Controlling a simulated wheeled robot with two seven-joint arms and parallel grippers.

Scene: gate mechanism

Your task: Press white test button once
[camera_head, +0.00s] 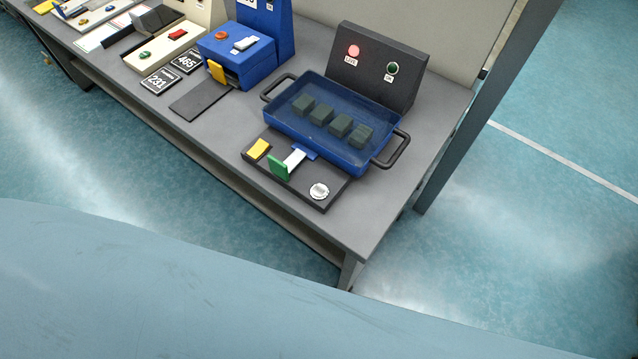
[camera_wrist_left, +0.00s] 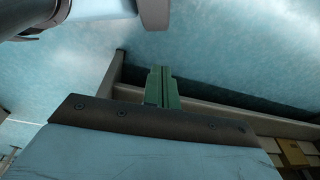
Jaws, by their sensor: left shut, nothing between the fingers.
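A round white button (camera_head: 320,190) sits at the right end of a low dark panel (camera_head: 309,197) near the table's front edge. Its lettering is too small to read. The panel also bears a yellow piece (camera_head: 258,149) and a green lever (camera_head: 279,167) beside a white piece (camera_head: 294,159). My left gripper (camera_wrist_left: 163,86) shows only in the left wrist view, its green fingers shut together and empty. The button cannot be made out in that view, so the distance between them cannot be told. My right gripper is in neither view.
Behind the panel stands a blue tray (camera_head: 374,161) with black handles, holding several dark cubes. A dark box (camera_head: 377,68) behind it shows a lit red lamp (camera_head: 354,51) and a dark green lamp (camera_head: 393,68). A blue device (camera_head: 232,61) stands further left. The table's right end is bare.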

